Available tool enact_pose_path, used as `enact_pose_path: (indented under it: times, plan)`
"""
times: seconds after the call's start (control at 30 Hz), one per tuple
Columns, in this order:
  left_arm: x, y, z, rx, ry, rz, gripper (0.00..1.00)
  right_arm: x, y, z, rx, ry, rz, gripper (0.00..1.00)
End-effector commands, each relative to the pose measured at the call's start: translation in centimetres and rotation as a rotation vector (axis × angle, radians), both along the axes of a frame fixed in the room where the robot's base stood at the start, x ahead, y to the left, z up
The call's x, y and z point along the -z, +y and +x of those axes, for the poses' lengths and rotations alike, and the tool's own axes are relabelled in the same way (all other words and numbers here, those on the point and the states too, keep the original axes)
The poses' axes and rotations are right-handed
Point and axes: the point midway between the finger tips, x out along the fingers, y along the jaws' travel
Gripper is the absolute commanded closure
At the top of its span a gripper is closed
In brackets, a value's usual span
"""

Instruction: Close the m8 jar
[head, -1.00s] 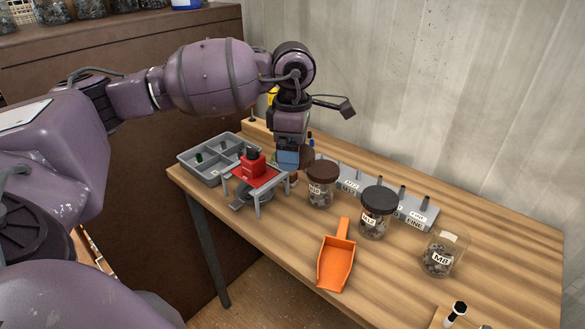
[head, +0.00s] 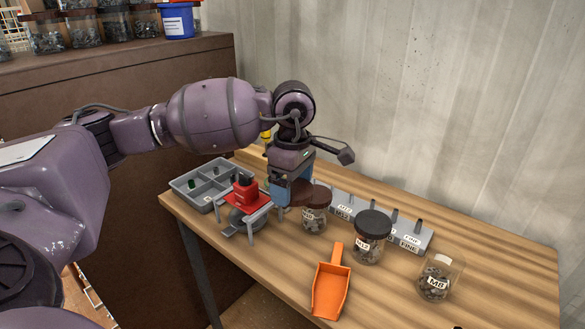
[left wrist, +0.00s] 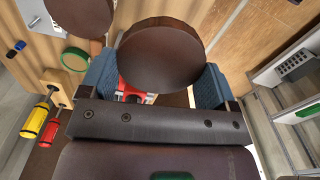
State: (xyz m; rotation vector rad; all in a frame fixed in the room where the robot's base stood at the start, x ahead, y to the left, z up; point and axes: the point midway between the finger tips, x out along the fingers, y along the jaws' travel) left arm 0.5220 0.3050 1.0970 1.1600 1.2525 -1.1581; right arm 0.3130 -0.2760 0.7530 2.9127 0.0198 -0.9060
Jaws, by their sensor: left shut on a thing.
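The M8 jar (head: 439,280) is a clear jar with a white label and small grey parts inside. It stands open-topped at the right of the table in the head view. My left gripper (head: 294,190) is shut on a round dark brown lid (left wrist: 161,54), which it holds by its edges between blue finger pads. In the head view the held lid (head: 301,194) is beside the brown-lidded jar (head: 314,217) and partly hidden by the gripper. The gripper is well to the left of the M8 jar. My right gripper is not in view.
A black-lidded M12 jar (head: 369,240) stands between the gripper and the M8 jar. A grey labelled rack (head: 410,236) is behind it, an orange scoop (head: 331,285) in front. A red-topped stand (head: 243,196) and grey divided tray (head: 203,193) are left.

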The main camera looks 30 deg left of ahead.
Motion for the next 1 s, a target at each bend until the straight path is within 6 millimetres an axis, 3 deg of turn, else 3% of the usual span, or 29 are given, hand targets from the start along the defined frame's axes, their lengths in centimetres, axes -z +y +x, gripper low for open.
enact_pose_path:
  times: [0.33,0.7,1.0]
  plan:
    - [5.1,-4.0,-0.9,0.676,0.011,-0.003,0.39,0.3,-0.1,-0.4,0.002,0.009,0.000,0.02]
    - [9.5,-8.1,-2.4,1.361,0.008,-0.011,0.39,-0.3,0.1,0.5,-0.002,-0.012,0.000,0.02]
    - [10.9,-9.7,-3.1,1.627,0.002,-0.012,0.39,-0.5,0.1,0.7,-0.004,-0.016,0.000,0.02]
